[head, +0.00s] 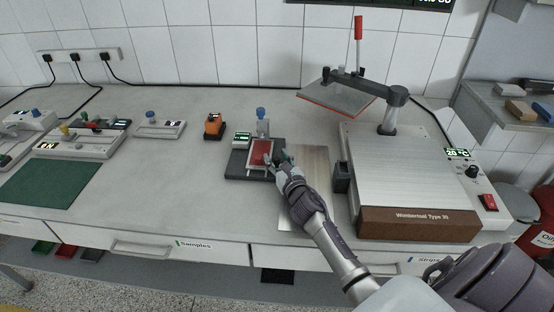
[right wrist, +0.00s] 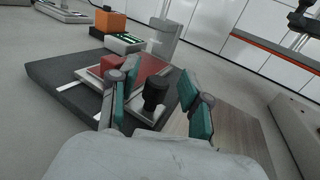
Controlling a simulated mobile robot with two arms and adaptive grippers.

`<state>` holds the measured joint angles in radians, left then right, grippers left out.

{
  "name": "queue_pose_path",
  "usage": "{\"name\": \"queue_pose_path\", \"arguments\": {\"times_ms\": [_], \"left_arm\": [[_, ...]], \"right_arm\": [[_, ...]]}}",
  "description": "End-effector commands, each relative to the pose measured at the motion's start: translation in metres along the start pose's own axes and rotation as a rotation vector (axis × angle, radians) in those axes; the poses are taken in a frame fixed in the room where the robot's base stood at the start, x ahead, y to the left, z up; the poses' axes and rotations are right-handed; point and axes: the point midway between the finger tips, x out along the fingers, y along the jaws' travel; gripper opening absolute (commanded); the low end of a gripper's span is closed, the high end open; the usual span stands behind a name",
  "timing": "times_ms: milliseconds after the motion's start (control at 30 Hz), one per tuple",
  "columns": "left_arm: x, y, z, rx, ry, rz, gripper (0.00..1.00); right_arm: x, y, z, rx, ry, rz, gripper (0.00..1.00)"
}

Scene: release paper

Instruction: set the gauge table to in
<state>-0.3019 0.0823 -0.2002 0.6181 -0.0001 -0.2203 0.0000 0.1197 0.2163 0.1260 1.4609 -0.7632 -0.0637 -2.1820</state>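The gauge (head: 239,168) stands mid-bench on a dark base, with a small lit display (head: 242,139) and a grey post with a blue knob (head: 262,113) at its back. Its light table carries a red sheet (head: 260,152); the red piece also shows in the right wrist view (right wrist: 140,68). A black knob (right wrist: 155,92) stands on the table's near right corner. My right gripper (head: 277,160) is at that corner. In the right wrist view its teal fingertips (right wrist: 154,104) are apart, one on each side of the knob, with gaps visible. My left gripper is out of view.
An orange device (head: 214,126) stands behind left. A green mat (head: 45,183) lies far left; the bench between is clear.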

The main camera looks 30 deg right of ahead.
Motion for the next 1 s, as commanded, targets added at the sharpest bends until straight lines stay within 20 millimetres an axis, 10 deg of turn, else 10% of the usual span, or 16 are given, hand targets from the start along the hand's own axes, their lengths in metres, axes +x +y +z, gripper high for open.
{"name": "queue_pose_path", "arguments": {"times_ms": [267, 700, 1000], "left_arm": [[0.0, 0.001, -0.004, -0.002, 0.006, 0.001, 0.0], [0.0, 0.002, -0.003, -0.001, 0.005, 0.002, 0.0], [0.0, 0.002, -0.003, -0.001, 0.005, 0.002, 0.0]], "right_arm": [[-0.01, 0.001, -0.002, 0.0, 0.002, 0.001, 0.48], [-0.097, 0.0, -0.002, 0.0, 0.003, 0.0, 0.48], [-0.12, 0.0, 0.0, 0.0, 0.0, 0.0, 0.48]]}}
